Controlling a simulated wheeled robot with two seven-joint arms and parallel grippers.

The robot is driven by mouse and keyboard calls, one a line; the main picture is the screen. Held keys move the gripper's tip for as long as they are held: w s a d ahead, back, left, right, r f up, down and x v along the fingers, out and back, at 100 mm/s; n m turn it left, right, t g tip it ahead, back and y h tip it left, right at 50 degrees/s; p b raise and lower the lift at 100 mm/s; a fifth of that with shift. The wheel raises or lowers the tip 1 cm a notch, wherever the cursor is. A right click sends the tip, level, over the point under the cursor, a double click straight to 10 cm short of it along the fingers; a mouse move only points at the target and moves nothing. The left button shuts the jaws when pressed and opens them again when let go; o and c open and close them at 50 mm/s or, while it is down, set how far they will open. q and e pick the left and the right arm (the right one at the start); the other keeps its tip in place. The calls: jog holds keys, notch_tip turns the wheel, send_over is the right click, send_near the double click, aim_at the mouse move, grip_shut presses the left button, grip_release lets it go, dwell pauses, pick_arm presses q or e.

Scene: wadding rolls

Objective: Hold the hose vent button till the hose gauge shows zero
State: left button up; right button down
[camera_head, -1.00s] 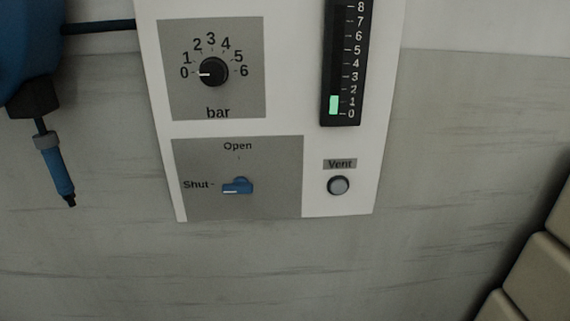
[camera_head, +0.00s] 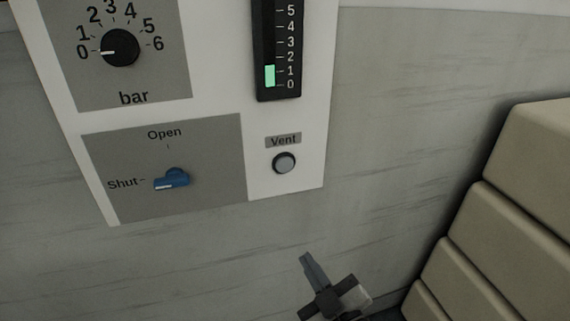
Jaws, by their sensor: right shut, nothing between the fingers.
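The vent button (camera_head: 284,163) is a round grey button in a dark ring, under the "Vent" label on the white panel (camera_head: 287,186). The hose gauge (camera_head: 277,48) is a black vertical scale above it. Its green bar (camera_head: 270,76) stands a little above the 1 mark. My right gripper (camera_head: 306,259) is in the lower middle of the view, below the button and apart from it. Its fingers are shut with nothing between them and point up. My left gripper is not in view.
A black bar knob (camera_head: 120,48) points at 0. The blue valve lever (camera_head: 172,179) points to Shut. Pale stacked padded blocks (camera_head: 480,248) stand at the right. The wall between the gripper and the panel is clear.

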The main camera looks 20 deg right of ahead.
aim_at(285, 164)
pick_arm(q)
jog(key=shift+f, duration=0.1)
pick_arm(e)
notch_tip(285, 164, up, 12)
jog(key=w+n+t+y, duration=0.1)
jog(key=n+t+y, duration=0.2)
jog(key=n+t, duration=0.4)
jog(key=shift+a, duration=0.2)
jog(key=shift+w+f, duration=0.1)
jog(key=shift+w, duration=0.05)
pick_arm(q)
jog(key=b, duration=0.3)
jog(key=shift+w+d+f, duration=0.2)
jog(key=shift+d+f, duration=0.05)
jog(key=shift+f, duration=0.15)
pick_arm(e)
jog(key=w, duration=0.8)
jog(key=shift+w+a, duration=0.1)
jog(key=shift+w, duration=0.3)
pick_arm(q)
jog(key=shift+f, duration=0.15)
jog(key=shift+b, duration=0.3)
